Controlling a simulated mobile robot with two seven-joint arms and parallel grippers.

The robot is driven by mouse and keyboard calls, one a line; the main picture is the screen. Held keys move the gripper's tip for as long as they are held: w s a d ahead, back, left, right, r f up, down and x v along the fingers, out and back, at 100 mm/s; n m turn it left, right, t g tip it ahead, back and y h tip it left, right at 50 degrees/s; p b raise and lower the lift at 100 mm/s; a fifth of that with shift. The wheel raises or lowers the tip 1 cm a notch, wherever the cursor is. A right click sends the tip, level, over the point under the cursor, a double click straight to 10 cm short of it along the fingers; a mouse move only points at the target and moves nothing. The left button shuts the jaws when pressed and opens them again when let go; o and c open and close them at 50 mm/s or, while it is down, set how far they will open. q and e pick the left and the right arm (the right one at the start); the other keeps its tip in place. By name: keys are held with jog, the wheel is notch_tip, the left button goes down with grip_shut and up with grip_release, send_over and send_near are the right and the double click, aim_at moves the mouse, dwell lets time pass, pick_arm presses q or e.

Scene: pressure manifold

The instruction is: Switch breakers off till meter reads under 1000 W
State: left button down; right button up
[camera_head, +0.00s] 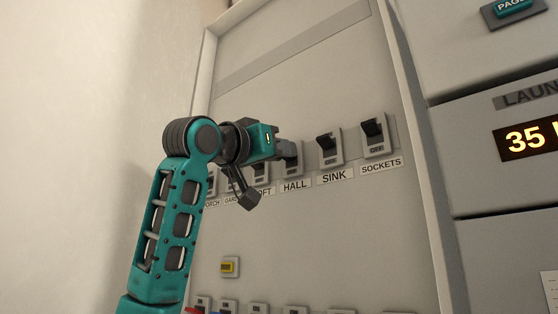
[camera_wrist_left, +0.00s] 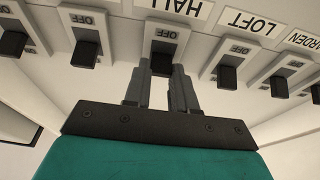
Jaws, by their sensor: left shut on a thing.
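A breaker panel (camera_head: 300,80) carries a row of breakers with black levers. The HALL breaker (camera_head: 293,170) is behind my left gripper (camera_head: 287,150), whose fingers are shut on its lever; in the left wrist view the HALL lever (camera_wrist_left: 162,64) lies between the fingertips. The OFF mark shows on the label side of that lever. The SINK breaker (camera_head: 329,148) and SOCKETS breaker (camera_head: 375,136) have levers up, with OFF visible below. The LOFT breaker (camera_wrist_left: 230,65) also shows OFF beside its lever. My arm partly hides the PORCH and GARDEN breakers. My right gripper is not in view.
A second row of switches (camera_head: 258,309) runs along the bottom edge. A small yellow item (camera_head: 229,267) sits on the panel below my gripper. At right, a display (camera_head: 530,140) under a cut-off LAUN label shows 35, cut off. The panel's raised frame (camera_head: 412,120) stands right of SOCKETS.

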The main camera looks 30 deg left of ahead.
pick_arm(q)
jog(key=f+t+b, duration=0.1)
jog(key=t+b, duration=0.1)
jog(key=f+t+b, duration=0.1)
jog(key=t+b, duration=0.1)
jog(key=t, duration=0.1)
jog(key=shift+w+f+h, duration=0.15)
jog(key=shift+w+h, duration=0.05)
jog(key=shift+h, duration=0.1)
jog(key=shift+t, duration=0.5)
jog(key=c, duration=1.1)
grip_release()
jog(key=shift+o, duration=0.8)
